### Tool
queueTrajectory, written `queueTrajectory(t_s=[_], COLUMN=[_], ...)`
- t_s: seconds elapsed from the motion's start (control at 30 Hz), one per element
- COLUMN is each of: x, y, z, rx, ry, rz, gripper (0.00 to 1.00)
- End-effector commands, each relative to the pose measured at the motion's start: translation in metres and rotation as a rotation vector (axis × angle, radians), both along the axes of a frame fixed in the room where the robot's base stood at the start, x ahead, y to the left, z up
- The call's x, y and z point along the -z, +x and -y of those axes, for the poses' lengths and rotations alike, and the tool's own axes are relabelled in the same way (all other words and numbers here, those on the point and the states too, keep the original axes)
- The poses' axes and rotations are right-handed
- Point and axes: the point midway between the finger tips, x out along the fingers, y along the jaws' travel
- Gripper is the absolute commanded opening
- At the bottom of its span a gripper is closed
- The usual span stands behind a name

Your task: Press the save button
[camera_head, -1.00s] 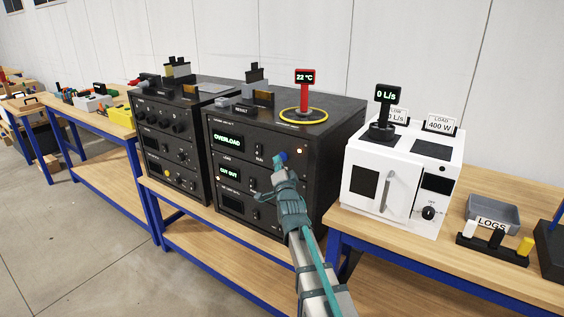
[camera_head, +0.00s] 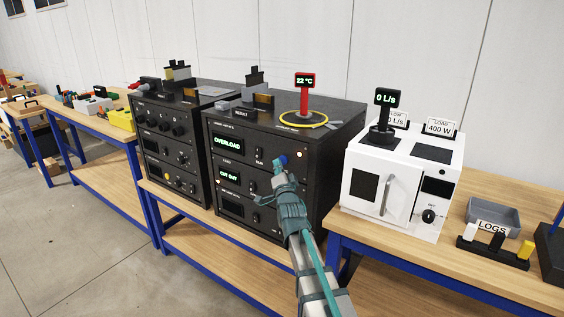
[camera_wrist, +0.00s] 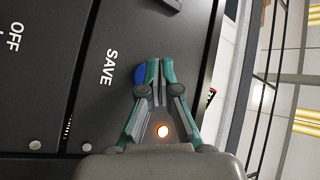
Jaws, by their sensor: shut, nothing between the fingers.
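The save button is a blue round button (camera_wrist: 140,76) on the black front panel, beside the white word SAVE in the wrist view. It also shows as a small blue spot in the head view (camera_head: 282,160). My gripper (camera_wrist: 153,64) is shut and empty, with its teal fingertips right at the button and covering part of it. In the head view my gripper (camera_head: 281,172) is just in front of the upper right of the black rack unit (camera_head: 232,166). I cannot tell whether the fingertips touch the button.
Displays on the rack read OVERLOAD (camera_head: 228,143) and CUT OUT. A red 22 °C display (camera_head: 305,80) stands on top. A white oven-like unit (camera_head: 364,205) stands on the bench to the right.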

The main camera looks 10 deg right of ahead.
Motion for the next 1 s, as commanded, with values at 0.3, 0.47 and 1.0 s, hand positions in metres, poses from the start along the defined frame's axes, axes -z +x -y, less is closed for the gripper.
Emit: queueTrajectory(t_s=[0.3,0.47,1.0], x=[0.0001,0.0014,-0.0003], y=[0.0001,0.0017,0.0063], z=[0.0001,0.0015,0.0068], rx=[0.0,0.0,0.001], ry=[0.0,0.0,0.0], rz=[0.0,0.0,0.001], gripper=[0.0,0.0,0.0])
